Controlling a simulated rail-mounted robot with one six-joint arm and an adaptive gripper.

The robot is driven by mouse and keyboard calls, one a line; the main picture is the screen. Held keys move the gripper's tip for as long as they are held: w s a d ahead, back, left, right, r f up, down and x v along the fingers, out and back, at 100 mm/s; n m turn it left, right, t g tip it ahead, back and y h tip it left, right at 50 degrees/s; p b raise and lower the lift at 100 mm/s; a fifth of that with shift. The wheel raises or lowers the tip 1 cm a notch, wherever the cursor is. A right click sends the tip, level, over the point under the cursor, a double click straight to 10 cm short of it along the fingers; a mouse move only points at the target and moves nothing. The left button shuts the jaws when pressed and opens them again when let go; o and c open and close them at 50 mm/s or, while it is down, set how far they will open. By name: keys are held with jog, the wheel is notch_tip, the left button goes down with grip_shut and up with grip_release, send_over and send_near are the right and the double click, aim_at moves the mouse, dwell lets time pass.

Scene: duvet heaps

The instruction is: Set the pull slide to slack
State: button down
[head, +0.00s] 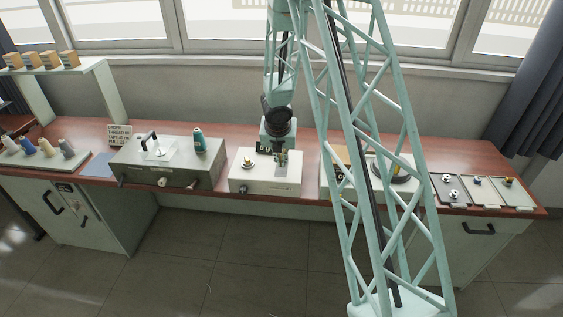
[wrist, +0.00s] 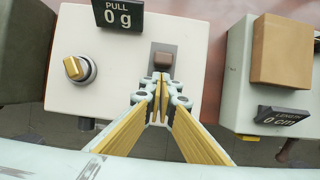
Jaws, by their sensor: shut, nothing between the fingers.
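The pull box (wrist: 115,70) is a white case with a black display (wrist: 118,15) reading "PULL 0 g". A dark brown slide knob (wrist: 163,59) sits on a grey plate on its top; I take this for the pull slide. A yellow rotary knob (wrist: 77,68) is to its left. My gripper (wrist: 161,82) is shut and empty, its tips just below the slide knob in the wrist view; whether they touch it I cannot tell. In the head view my gripper (head: 281,158) is over the right part of the white pull box (head: 262,184). No slide marking is readable.
Right of the box, across a gap, a pale unit (wrist: 240,75) carries a tan block (wrist: 285,50) and a "LENGTH 0 cm" display (wrist: 283,115). Left stands a grey-green box (head: 160,172) with a handle and a teal spool (head: 199,140). Trays (head: 484,208) lie far right.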

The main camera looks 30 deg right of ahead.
jog(key=shift+s+a+f+b, duration=0.1)
jog(key=shift+s+a+b, duration=0.55)
jog(key=shift+s+b, duration=0.25)
jog(key=p+v, duration=0.2)
jog(key=v, duration=0.1)
jog(key=shift+w+d+r, duration=0.1)
jog(key=shift+r, duration=0.15)
jog(key=p+v, duration=0.3)
jog(key=v, duration=0.3)
jog(key=shift+r, duration=0.35)
